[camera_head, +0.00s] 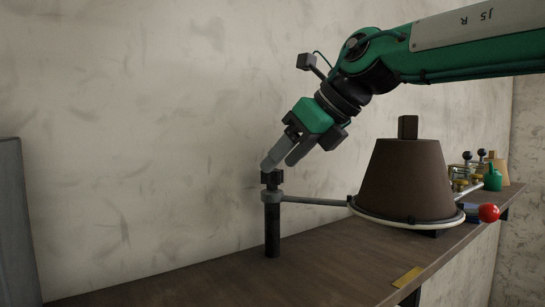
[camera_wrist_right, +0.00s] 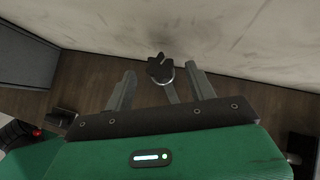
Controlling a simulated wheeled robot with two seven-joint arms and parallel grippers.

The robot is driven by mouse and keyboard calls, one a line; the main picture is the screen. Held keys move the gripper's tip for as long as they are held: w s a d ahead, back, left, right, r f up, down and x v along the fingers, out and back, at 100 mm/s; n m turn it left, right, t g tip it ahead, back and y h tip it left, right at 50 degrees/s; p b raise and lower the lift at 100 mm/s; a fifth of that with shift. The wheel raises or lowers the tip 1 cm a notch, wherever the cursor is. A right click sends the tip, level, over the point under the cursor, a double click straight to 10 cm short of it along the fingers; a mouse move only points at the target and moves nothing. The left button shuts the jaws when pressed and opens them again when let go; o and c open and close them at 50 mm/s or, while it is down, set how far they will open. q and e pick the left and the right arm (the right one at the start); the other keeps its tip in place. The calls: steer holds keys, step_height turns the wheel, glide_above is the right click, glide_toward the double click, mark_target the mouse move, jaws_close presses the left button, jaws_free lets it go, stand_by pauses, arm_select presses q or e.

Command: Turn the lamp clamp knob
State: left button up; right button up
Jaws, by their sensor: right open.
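The lamp clamp knob (camera_head: 271,178) is a dark block on top of a black post (camera_head: 272,230) that stands on the wooden shelf. A grey clamp ring circles the post below it, and a grey rod runs from there to the brown lampshade (camera_head: 405,180). My right gripper (camera_head: 279,162) is open and tilted down, with its fingertips just above or beside the knob. In the right wrist view the dark lobed knob (camera_wrist_right: 160,69) shows between the two open fingers (camera_wrist_right: 159,78). I cannot tell whether a finger touches it. My left gripper is out of view.
The wooden shelf (camera_head: 190,285) runs along a pale wall. A red ball (camera_head: 488,213), a green bottle (camera_head: 493,178) and several small items stand right of the lamp. A brass plate (camera_head: 407,277) lies at the front edge. The shelf left of the post is clear.

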mark_target(274, 170)
steer(key=p+x, duration=0.1)
steer(key=x, duration=0.3)
steer(key=shift+a, duration=0.1)
steer(key=shift+f, duration=0.1)
steer(key=c, duration=1)
steer(key=m+t+b, duration=0.1)
steer(key=b, duration=0.5)
steer(key=m+h+b, duration=0.1)
steer(key=m+b, duration=0.1)
steer(key=b, duration=0.4)
steer(key=shift+f+t, duration=0.2)
steer(key=shift+t, duration=0.2)
steer(key=m+t+h+b, duration=0.1)
steer(key=m+b, duration=0.1)
steer(key=b, duration=0.1)
steer(key=shift+r+h, duration=0.15)
steer(key=shift+h, duration=0.25)
steer(key=shift+r+m+t+h+b, duration=0.15)
steer(key=shift+m+t+h+b, duration=0.25)
steer(key=shift+m+h+b, duration=0.65)
steer(key=shift+m, duration=0.25)
